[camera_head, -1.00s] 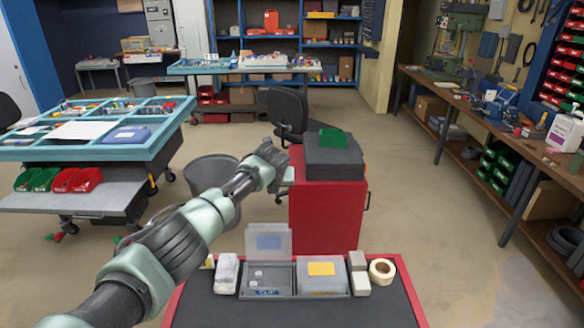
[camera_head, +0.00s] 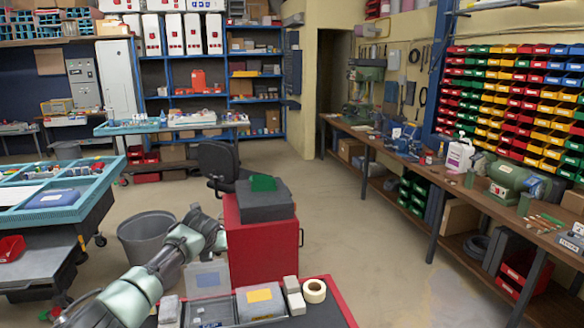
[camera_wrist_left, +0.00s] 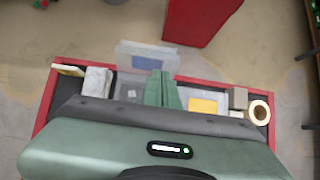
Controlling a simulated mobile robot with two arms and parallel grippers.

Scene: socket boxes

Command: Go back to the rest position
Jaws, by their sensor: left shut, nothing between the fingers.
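My left arm comes in from the lower left in the head view, with its wrist end above the back left of a red-edged cart top. My left gripper (camera_wrist_left: 162,90) shows in the wrist view, its green fingers shut together and empty. Below it are a clear box with a raised lid (camera_wrist_left: 135,57) and a box with a yellow label (camera_wrist_left: 202,105). In the head view the clear lid (camera_head: 208,279) and the yellow-labelled box (camera_head: 259,297) stand close by the arm. The fingertips are hard to make out there. My right gripper is in neither view.
A red cabinet (camera_head: 262,250) carries a grey case (camera_head: 265,205) with a green bin. A tape roll (camera_head: 314,291) lies on the cart top. A grey bin (camera_head: 148,235) and a teal table (camera_head: 75,205) are at the left. A workbench (camera_head: 450,190) lines the right. The middle floor is clear.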

